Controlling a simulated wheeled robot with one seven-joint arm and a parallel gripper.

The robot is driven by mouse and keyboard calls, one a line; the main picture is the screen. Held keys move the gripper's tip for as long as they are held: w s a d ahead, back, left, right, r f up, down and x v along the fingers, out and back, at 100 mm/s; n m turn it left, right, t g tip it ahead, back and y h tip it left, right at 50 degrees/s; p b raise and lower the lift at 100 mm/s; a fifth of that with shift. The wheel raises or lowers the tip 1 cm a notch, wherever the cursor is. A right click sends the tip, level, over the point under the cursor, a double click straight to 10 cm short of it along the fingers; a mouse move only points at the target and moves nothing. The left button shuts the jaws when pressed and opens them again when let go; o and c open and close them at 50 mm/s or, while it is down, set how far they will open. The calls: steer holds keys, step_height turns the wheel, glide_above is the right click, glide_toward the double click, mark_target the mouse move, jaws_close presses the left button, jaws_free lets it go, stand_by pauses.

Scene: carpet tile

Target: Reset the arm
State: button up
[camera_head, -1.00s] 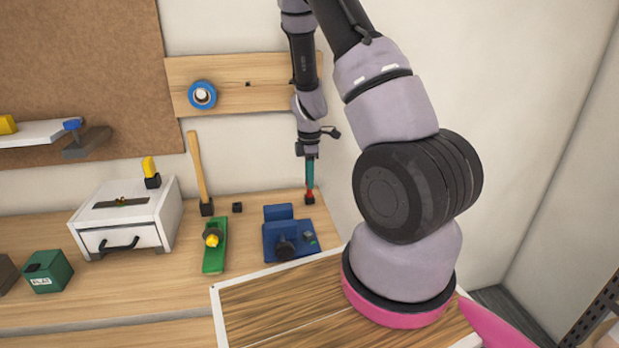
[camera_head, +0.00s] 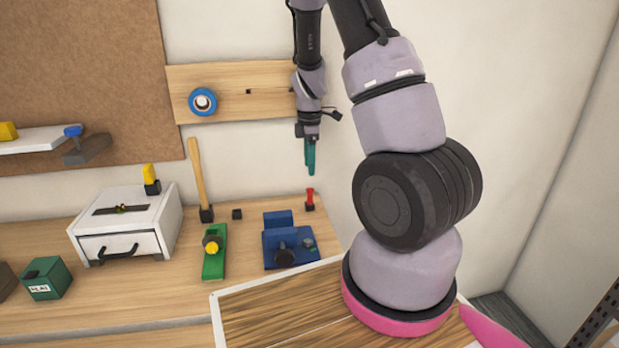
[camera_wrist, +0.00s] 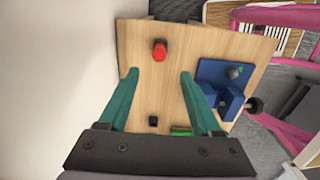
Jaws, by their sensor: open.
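My gripper (camera_head: 311,156) has teal fingers and hangs pointing down above the back right of the wooden workbench. In the wrist view its two fingers (camera_wrist: 157,98) are spread apart with nothing between them. A red-handled tool (camera_head: 310,197) stands upright in a small black holder on the bench, below the fingertips and apart from them. The red tool also shows in the wrist view (camera_wrist: 159,50), beyond the fingers.
A blue vise (camera_head: 289,246), a green plane (camera_head: 214,255), a hammer (camera_head: 198,175) in a holder and a white drawer box (camera_head: 128,223) stand on the bench. A blue tape roll (camera_head: 203,101) hangs on the wall board. Open air surrounds my gripper.

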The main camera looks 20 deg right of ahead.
steer(key=s+a+r+m+t+y, duration=0.1)
steer(key=s+a+r+m, duration=0.15)
steer(key=r, duration=0.45)
steer(key=s+a+r+m+t, duration=0.1)
steer(key=s+r+m, duration=0.15)
steer(key=r, duration=0.35)
steer(key=s+a+r+m+t+y, duration=0.1)
steer(key=s+r+m, duration=0.1)
steer(key=r+m, duration=0.35)
steer(key=s+a+r+m+t, duration=0.1)
steer(key=s+r+m+t, duration=0.1)
steer(key=s+r+m, duration=0.2)
steer(key=s+a+r+m+t, duration=0.2)
steer(key=s+r+m, duration=0.3)
steer(key=s+r, duration=0.3)
steer(key=s, duration=0.2)
steer(key=shift+s+a, duration=0.3)
steer(key=shift+s, duration=0.1)
steer(key=shift+r+m, duration=0.1)
steer(key=shift+m, duration=0.15)
